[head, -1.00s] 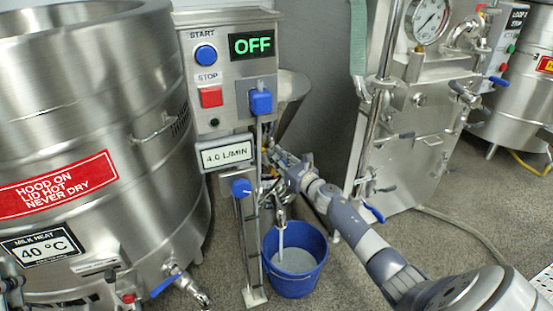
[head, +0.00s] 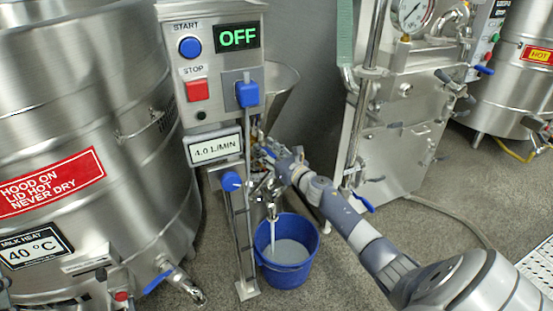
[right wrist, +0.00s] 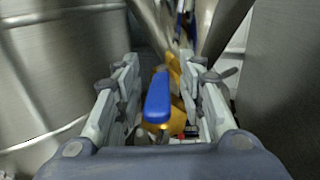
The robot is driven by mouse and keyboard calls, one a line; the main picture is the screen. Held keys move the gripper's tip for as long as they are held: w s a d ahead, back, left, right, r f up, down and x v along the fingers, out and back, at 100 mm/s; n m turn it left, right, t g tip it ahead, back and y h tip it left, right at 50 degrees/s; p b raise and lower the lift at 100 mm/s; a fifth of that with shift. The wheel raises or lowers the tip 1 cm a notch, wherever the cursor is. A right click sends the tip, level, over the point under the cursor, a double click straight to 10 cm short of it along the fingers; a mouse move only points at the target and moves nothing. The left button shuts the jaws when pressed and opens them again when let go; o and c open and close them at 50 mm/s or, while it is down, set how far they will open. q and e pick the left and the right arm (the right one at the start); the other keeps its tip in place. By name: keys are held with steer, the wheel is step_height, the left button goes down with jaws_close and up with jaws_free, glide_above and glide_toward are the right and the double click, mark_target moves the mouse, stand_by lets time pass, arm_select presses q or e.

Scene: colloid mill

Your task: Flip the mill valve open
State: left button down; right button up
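The mill valve shows in the right wrist view as a blue lever handle (right wrist: 159,98) on a brass body (right wrist: 174,72). My right gripper (right wrist: 160,78) is open, with one finger on each side of the blue handle. I see no clear contact between the fingers and the handle. In the head view my right gripper (head: 268,160) reaches in behind the control post, below the mill's hopper (head: 282,90), and the valve is mostly hidden there. My left gripper is not in view.
The control post (head: 222,70) reads OFF, with a 4.0 L/MIN plate (head: 216,149) below. A blue bucket (head: 287,275) on the floor holds pale liquid under a spout. A steel vat (head: 95,120) stands at left and a steel machine (head: 405,125) at right.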

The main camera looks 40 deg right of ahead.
steer(key=s, duration=1.1)
steer(key=shift+s, duration=0.2)
